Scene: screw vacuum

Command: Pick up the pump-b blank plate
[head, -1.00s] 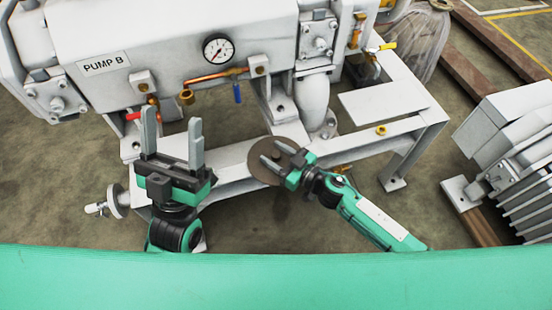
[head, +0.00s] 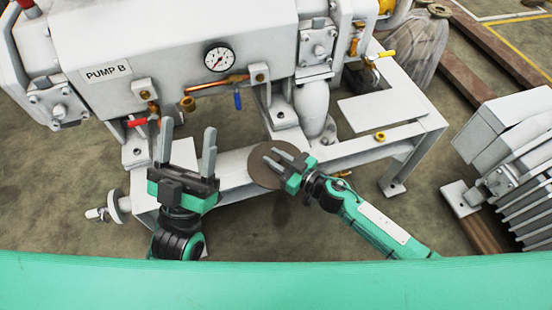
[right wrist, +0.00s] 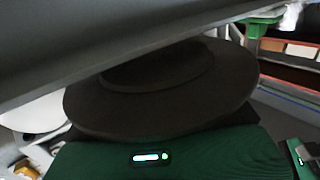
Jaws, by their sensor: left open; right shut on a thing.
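The blank plate (head: 262,170) is a brown-grey disc in front of pump B's frame in the head view. My right gripper (head: 272,157) is shut on it, with the fingers lying across the disc. In the right wrist view the dark round plate (right wrist: 170,112) fills the middle, with a raised smaller round part on it. Whether the plate touches the frame behind it I cannot tell. My left gripper (head: 187,147) is open and empty, fingers pointing up, in front of the pump frame at the left. Pump B (head: 170,40) stands behind both grippers.
A white frame beam (head: 235,173) runs behind the grippers. A flanged stub (head: 112,206) sticks out at the lower left. A brass fitting (head: 380,136) lies on the frame at right. A finned grey machine (head: 510,150) stands at far right. Bare floor shows in front.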

